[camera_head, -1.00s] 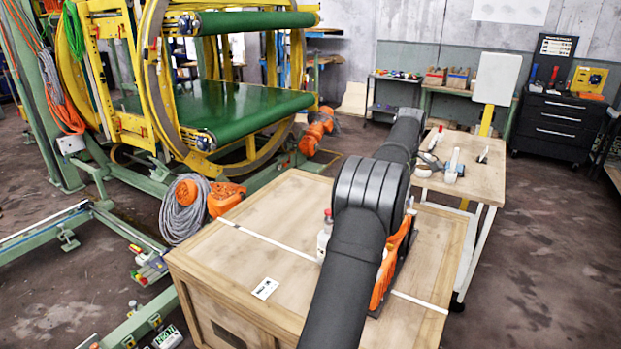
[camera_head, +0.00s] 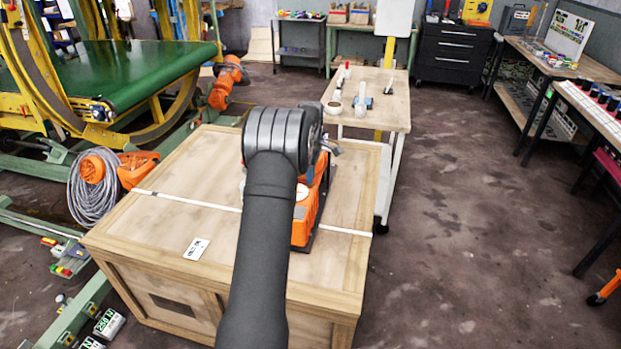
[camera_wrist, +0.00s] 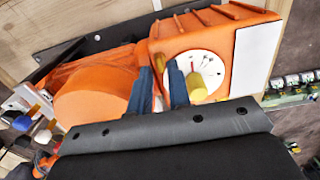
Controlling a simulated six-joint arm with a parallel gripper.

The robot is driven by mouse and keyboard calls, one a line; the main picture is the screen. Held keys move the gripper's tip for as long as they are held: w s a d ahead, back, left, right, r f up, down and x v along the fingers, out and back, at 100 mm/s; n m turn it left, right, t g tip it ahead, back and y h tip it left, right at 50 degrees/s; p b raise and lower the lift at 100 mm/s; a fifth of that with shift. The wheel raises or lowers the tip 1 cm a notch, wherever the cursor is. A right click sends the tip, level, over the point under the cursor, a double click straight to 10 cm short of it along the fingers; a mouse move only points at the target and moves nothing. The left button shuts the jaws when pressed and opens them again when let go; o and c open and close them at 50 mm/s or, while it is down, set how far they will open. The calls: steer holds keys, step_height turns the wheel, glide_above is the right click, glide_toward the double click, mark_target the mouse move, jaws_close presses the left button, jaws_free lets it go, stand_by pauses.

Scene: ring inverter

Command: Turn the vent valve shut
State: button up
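An orange machine (camera_head: 309,212) lies on top of a wooden crate, partly hidden behind my arm in the head view. In the wrist view the orange housing (camera_wrist: 215,35) carries a round white dial face with small dark marks (camera_wrist: 208,66). A short yellow cylindrical knob (camera_wrist: 197,88) stands out from that face; I cannot tell whether it is the vent valve. My gripper (camera_wrist: 161,84) shows two blue fingers, apart, over the orange housing. The right finger is just left of the yellow knob and overlaps the dial's edge. I see nothing clearly held. The head view hides the fingers.
The wooden crate (camera_head: 142,236) has bare room left of the machine. A small wooden-topped table (camera_head: 385,112) with tools stands behind it. Coiled grey hose (camera_head: 92,187) lies on the floor at left. Floor at right is open; benches stand farther right.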

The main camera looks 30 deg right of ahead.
steer(key=shift+f, duration=0.8)
jaws_close()
